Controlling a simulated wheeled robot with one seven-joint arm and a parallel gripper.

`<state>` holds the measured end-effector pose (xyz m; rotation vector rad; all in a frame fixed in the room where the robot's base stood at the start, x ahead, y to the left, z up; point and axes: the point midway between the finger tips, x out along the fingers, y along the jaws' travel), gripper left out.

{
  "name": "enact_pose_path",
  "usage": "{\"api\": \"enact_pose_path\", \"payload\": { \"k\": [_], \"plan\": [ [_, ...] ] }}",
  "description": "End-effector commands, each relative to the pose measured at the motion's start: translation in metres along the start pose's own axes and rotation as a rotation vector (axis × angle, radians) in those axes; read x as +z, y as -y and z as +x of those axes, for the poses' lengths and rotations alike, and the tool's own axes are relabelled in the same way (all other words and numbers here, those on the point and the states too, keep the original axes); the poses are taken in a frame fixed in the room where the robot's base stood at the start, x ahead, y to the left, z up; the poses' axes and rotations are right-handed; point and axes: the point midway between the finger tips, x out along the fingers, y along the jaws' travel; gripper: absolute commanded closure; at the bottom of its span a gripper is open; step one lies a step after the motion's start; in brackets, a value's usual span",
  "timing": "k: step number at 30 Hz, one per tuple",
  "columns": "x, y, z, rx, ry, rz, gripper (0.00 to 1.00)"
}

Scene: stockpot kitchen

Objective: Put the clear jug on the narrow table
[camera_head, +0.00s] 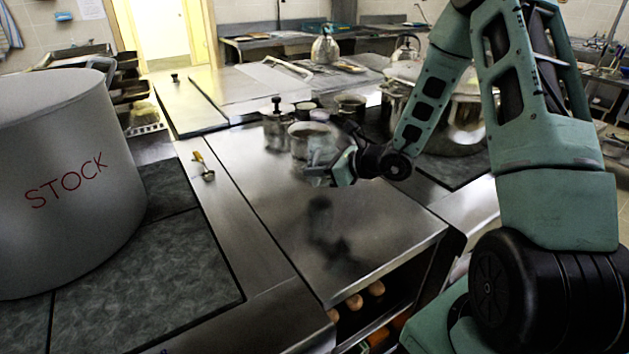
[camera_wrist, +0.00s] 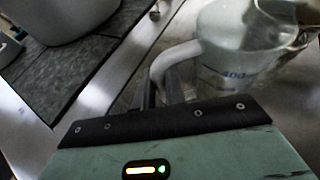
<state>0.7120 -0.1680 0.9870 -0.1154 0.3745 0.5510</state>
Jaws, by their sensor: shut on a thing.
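The clear jug (camera_head: 312,140) is in the middle of the head view, over the steel counter (camera_head: 270,215). In the wrist view it is a see-through jug with blue measuring marks (camera_wrist: 232,50), at the upper right. My gripper (camera_head: 343,165) is shut on its handle, which shows between the fingers in the wrist view (camera_wrist: 160,85). The jug looks upright and a little above the counter, with a dark reflection below. I cannot tell for sure which surface is the narrow table; a steel table (camera_head: 262,42) stands at the back.
A big stockpot (camera_head: 65,170) marked STOCK stands at the left. A lidded canister (camera_head: 277,128) and a small pot (camera_head: 350,104) are behind the jug. A large shiny pot (camera_head: 465,125) is at the right. A yellow-handled ladle (camera_head: 203,166) lies left. The counter's front is clear.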

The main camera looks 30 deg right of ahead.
Motion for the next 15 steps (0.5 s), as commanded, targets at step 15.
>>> {"api": "enact_pose_path", "payload": {
  "k": [15],
  "plan": [
    [-0.036,0.000,0.015,0.000,0.000,0.000,1.00]
  ]
}}
